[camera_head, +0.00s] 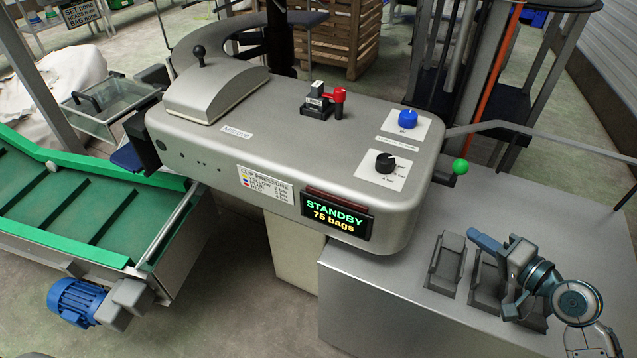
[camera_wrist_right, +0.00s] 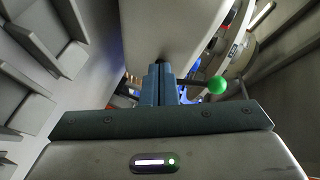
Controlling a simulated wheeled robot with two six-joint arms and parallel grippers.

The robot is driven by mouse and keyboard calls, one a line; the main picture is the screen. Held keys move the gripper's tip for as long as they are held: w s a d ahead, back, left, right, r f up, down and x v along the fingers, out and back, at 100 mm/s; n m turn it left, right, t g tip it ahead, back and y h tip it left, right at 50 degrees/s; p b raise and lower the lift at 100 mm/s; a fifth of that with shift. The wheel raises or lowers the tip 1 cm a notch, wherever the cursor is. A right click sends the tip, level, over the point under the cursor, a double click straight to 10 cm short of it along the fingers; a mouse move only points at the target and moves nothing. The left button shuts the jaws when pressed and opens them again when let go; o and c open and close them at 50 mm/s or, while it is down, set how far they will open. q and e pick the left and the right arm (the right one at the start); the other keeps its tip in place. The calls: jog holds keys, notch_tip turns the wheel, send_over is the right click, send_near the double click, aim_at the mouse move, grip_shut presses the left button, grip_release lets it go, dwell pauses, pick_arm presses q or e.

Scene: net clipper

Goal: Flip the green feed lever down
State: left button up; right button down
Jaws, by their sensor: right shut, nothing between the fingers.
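The green feed lever (camera_head: 460,166) is a green ball on a short dark stem, standing out from the right end of the grey clipper machine (camera_head: 225,160). In the right wrist view the green ball (camera_wrist_right: 217,85) lies just right of my fingertips. My right gripper (camera_head: 474,235) is over the grey table, below and slightly right of the ball in the head view, its fingers pointing toward the machine. Its blue fingers (camera_wrist_right: 160,88) are closed together and empty, apart from the lever. My left gripper is not in view.
The machine carries a red-handled valve (camera_head: 337,96), a blue knob (camera_head: 408,118), a black dial (camera_head: 385,162) and a display (camera_head: 337,213) reading STANDBY, 75 bags. Grey holders (camera_head: 446,262) stand on the table (camera_head: 365,300) beside my right gripper. A green conveyor (camera_head: 80,205) is at left.

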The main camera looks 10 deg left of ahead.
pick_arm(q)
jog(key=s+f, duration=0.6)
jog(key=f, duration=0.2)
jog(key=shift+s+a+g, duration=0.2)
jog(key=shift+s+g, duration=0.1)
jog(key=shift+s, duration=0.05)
pick_arm(e)
jog(key=w+d+r+m+t+y, duration=0.1)
jog(key=w+d+r+m+t, duration=0.2)
jog(key=r, duration=0.6)
jog(key=w+d+m, duration=0.2)
jog(key=w+d, duration=0.1)
jog(key=shift+w+t, duration=0.3)
jog(key=p+x, duration=0.4)
jog(key=x, duration=0.7)
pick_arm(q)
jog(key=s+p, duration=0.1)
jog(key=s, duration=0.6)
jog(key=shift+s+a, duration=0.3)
pick_arm(e)
jog(key=s, duration=0.1)
jog(key=s+a, duration=0.1)
jog(key=s, duration=0.2)
jog(key=shift+a+f, duration=0.3)
jog(key=shift+a, duration=0.1)
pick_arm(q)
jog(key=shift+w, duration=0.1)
